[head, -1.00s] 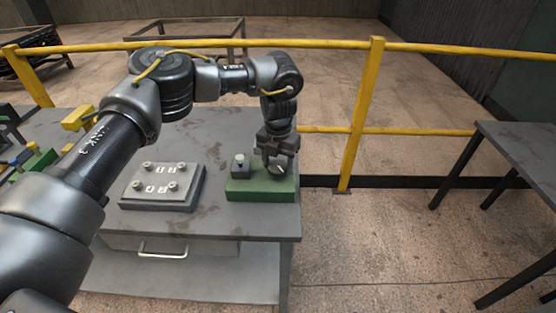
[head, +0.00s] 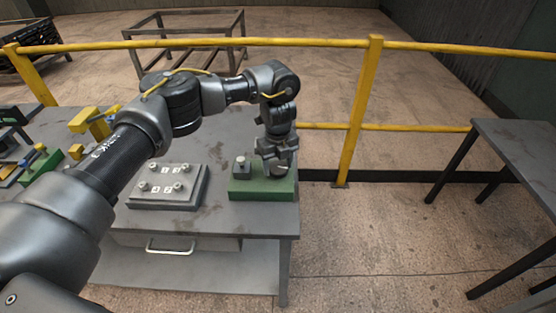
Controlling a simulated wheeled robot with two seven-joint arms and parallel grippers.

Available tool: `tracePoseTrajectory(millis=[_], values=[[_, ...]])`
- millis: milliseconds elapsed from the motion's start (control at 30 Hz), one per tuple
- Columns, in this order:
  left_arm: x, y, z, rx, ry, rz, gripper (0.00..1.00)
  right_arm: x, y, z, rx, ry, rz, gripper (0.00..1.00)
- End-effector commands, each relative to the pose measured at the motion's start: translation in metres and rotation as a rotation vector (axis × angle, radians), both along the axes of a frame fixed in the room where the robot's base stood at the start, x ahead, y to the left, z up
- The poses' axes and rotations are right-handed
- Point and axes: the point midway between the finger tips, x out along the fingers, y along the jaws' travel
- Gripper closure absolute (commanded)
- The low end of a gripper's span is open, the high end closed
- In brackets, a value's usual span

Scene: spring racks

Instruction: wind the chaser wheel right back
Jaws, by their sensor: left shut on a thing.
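A green block (head: 262,189) sits near the right front edge of the grey workbench, with a small grey block with a pale knob (head: 241,167) on its left part. My left gripper (head: 277,171) points down over the right part of the green block. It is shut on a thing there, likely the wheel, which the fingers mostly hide. I cannot make out the wheel's marks or how far it is turned. My right gripper is not in view.
A grey plate with several numbered knobs (head: 165,190) lies left of the green block. Yellow and green fixtures (head: 92,122) stand at the bench's left. A yellow railing (head: 360,110) runs behind the bench. Another table (head: 520,140) stands at the right, with open floor between.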

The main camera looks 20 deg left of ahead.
Motion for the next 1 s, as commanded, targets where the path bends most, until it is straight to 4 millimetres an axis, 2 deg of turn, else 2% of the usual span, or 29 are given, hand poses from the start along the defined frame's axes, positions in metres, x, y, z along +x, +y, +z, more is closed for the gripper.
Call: tracePoseTrajectory(millis=[300, 800, 833, 1000], values=[[0.0013, 0.0003, 0.0021, 0.001, -0.004, 0.105, 0.64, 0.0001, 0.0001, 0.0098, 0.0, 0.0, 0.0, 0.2], [0.0016, 0.0005, 0.0016, 0.0, -0.005, 0.122, 0.64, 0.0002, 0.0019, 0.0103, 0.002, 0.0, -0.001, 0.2], [0.0016, 0.0005, 0.0016, 0.0, -0.005, 0.122, 0.4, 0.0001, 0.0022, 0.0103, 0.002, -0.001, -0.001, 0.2], [0.0012, 0.0003, 0.0012, 0.001, -0.004, 0.121, 0.2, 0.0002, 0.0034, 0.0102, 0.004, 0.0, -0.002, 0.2]])
